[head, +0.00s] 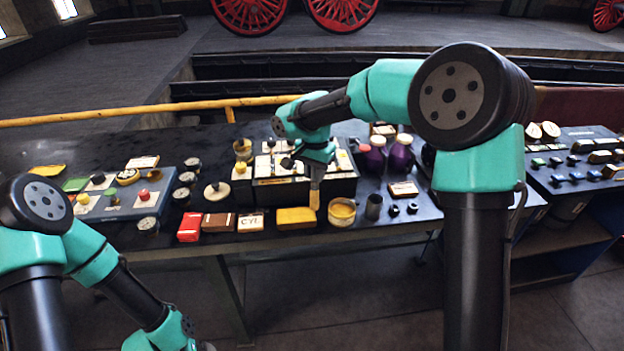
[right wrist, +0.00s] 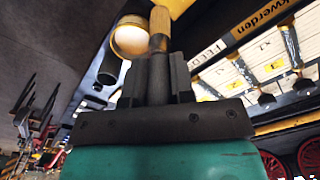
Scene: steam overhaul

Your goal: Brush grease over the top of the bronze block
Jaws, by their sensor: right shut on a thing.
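The bronze block (head: 296,217) is a gold-yellow bar lying near the front edge of the bench; part of it shows at the top of the right wrist view (right wrist: 178,6). My right gripper (head: 318,172) is shut on a brush (head: 314,197), which hangs bristles down by the block's right end. I cannot tell if the tip touches it. In the right wrist view the brush (right wrist: 159,38) stands out from between the fingers. A round pot of pale yellow grease (head: 342,211) stands just right of the block. My left arm reaches down at lower left, its fingers out of frame.
A dark case with white cards (head: 290,166) stands behind the block. A cream CYL box (head: 251,222), brown box (head: 218,222) and red box (head: 190,227) lie to its left. A dark cup (head: 374,207) and purple flasks (head: 400,157) stand to the right.

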